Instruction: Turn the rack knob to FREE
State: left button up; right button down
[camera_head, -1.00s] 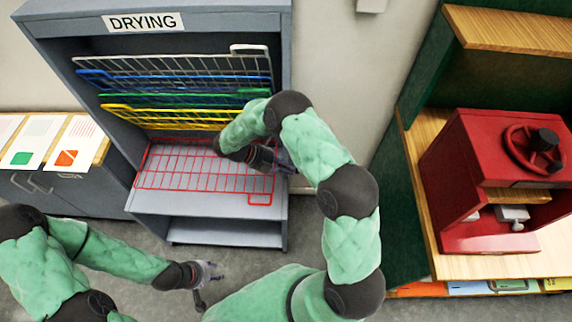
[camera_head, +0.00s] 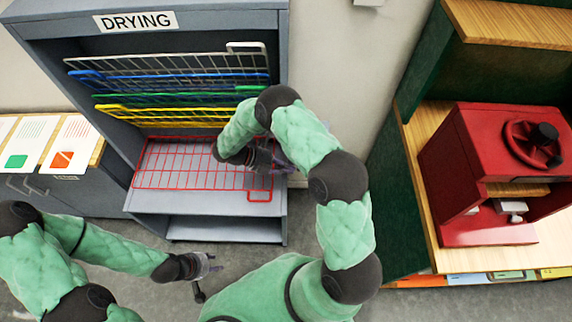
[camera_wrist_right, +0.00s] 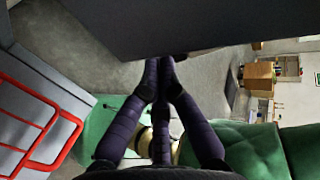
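The grey drying rack (camera_head: 210,201) has a DRYING label (camera_head: 136,21) and stands at the upper left in the head view. I cannot make out its knob or any FREE marking. My right gripper (camera_head: 284,160) is at the rack's right front edge, partly hidden by its own arm. In the right wrist view its purple fingers (camera_wrist_right: 161,64) come together at the tips, close to the edge of a dark grey panel (camera_wrist_right: 180,25). Nothing shows between the tips. My left gripper (camera_head: 212,265) hangs low over the floor, away from the rack, too small to read.
A red wire shelf (camera_head: 190,178) sticks out at the front of the rack, below yellow (camera_head: 160,115), green and blue shelves. A red press (camera_head: 500,170) stands on a wooden table at the right. A cabinet with cards (camera_head: 32,145) is at the left.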

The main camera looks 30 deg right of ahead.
jog(key=shift+s+d+f, duration=0.15)
jog(key=shift+f, duration=0.2)
jog(key=shift+d+f, duration=0.1)
jog(key=shift+f, duration=0.05)
dwell(0.4)
